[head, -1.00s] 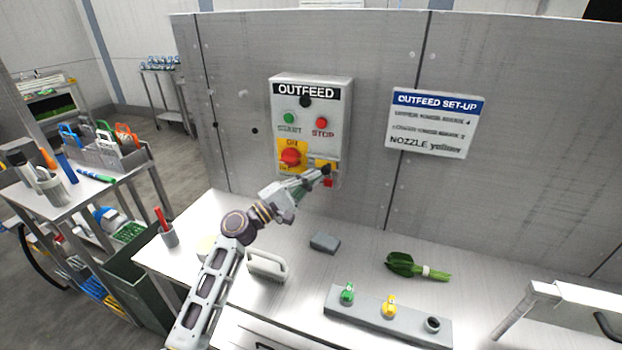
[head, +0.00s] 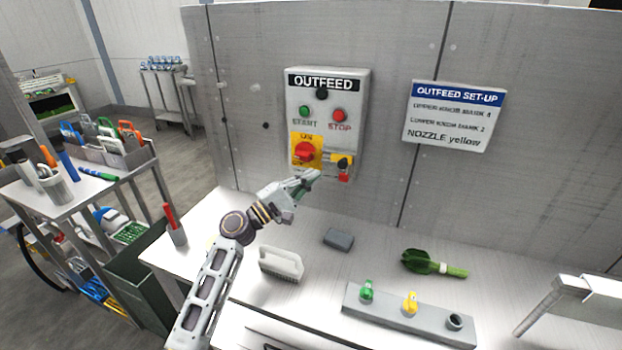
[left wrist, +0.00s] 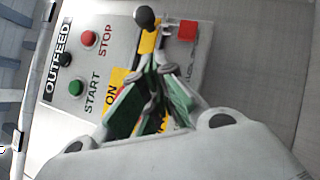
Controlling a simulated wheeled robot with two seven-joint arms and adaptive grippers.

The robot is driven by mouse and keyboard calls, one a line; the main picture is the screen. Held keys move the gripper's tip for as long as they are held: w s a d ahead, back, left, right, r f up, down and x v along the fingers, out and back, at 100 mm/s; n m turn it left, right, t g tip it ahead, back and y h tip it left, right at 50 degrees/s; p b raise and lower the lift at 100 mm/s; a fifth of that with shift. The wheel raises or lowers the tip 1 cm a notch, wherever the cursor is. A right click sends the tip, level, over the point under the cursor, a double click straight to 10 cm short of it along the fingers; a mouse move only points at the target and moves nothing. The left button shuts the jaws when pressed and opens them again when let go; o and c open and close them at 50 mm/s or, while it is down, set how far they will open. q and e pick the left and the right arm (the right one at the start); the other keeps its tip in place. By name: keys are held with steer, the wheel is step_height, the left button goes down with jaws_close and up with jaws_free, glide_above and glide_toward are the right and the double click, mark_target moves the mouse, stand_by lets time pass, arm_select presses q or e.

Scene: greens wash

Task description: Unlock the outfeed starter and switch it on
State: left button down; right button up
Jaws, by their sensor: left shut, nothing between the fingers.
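The OUTFEED starter box (head: 326,118) is fixed to the grey metal wall. It has a green START button (head: 305,111), a red STOP button (head: 339,115) and a red rotary switch (head: 304,151) on a yellow plate. A black knob (head: 343,162) and a small red block (head: 343,177) are at its lower right; they also show in the left wrist view, the knob (left wrist: 145,17) and the block (left wrist: 187,30). My left gripper (head: 313,174) is shut and empty, just below the switch. In the left wrist view its fingers hide most of the switch. My right gripper is not in view.
A set-up sign (head: 454,115) hangs right of the box. On the bench below are a grey block (head: 338,239), a white-handled brush (head: 281,264), a leafy green bunch (head: 432,263) and a nozzle rack (head: 408,318). A red-handled tool in a cup (head: 174,225) stands at left.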

arm_select(q)
steer(key=b+v, duration=0.1)
steer(key=v, duration=0.8)
steer(key=shift+s+b, duration=0.2)
steer(key=shift+b, duration=0.2)
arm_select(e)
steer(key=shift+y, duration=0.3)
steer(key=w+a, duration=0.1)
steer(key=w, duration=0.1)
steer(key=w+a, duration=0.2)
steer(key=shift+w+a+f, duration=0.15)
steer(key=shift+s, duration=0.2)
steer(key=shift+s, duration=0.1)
